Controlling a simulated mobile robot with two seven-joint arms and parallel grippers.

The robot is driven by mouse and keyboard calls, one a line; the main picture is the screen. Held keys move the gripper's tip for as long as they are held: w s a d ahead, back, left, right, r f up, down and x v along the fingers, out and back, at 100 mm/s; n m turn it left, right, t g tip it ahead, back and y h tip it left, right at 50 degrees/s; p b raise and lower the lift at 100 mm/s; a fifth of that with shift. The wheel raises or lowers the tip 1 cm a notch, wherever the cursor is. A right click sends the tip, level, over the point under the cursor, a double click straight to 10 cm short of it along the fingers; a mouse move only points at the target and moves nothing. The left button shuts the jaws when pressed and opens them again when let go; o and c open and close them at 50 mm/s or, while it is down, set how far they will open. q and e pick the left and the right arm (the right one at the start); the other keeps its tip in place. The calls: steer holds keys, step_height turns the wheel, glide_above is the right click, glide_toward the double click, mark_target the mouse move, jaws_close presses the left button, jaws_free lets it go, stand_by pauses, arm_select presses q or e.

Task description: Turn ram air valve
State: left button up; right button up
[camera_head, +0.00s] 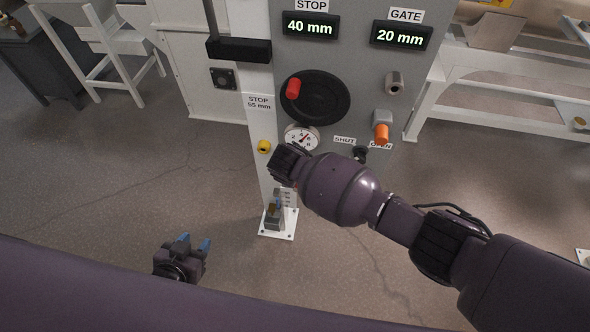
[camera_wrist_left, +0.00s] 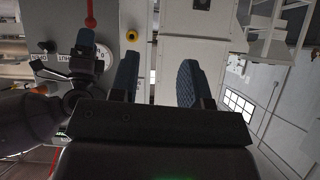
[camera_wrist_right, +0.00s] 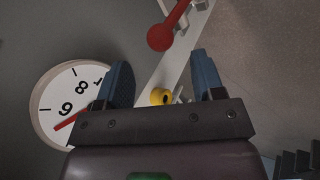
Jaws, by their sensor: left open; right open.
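No label reading "ram air" is legible. A black knob (camera_head: 360,153) sits between SHUT and OPEN labels on the grey panel (camera_head: 340,100). A red lever with a ball end (camera_wrist_right: 162,36) shows in the right wrist view and also in the left wrist view (camera_wrist_left: 90,18). My left gripper (camera_head: 194,244) is open and empty, apart from the panel, over the floor.
A round gauge (camera_head: 302,138) sits left of the knob. A black wheel with a red handle (camera_head: 292,88) and an orange-capped fitting (camera_head: 381,133) are above. A white stool (camera_head: 110,45) stands left, and a white bench (camera_head: 490,75) right.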

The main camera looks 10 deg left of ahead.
steer(key=shift+p+v, duration=0.6)
steer(key=shift+v, duration=1.55)
steer(key=s+d+f+m+y, duration=0.4)
steer(key=s+d+m+y, duration=0.15)
steer(key=s, duration=0.35)
steer(key=s+d+r+m+t+h, duration=0.1)
steer(key=s+d, duration=0.4)
steer(key=d, duration=0.5)
steer(key=s+d+r+m+t+h, duration=0.1)
steer(key=s+d+m, duration=0.3)
steer(key=d, duration=0.6)
steer(key=s+d+r+m+t+h, duration=0.1)
steer(key=s+d+m+t+h, duration=0.2)
steer(key=s+d, duration=0.3)
steer(key=d, duration=0.5)
steer(key=shift+s, duration=0.25)
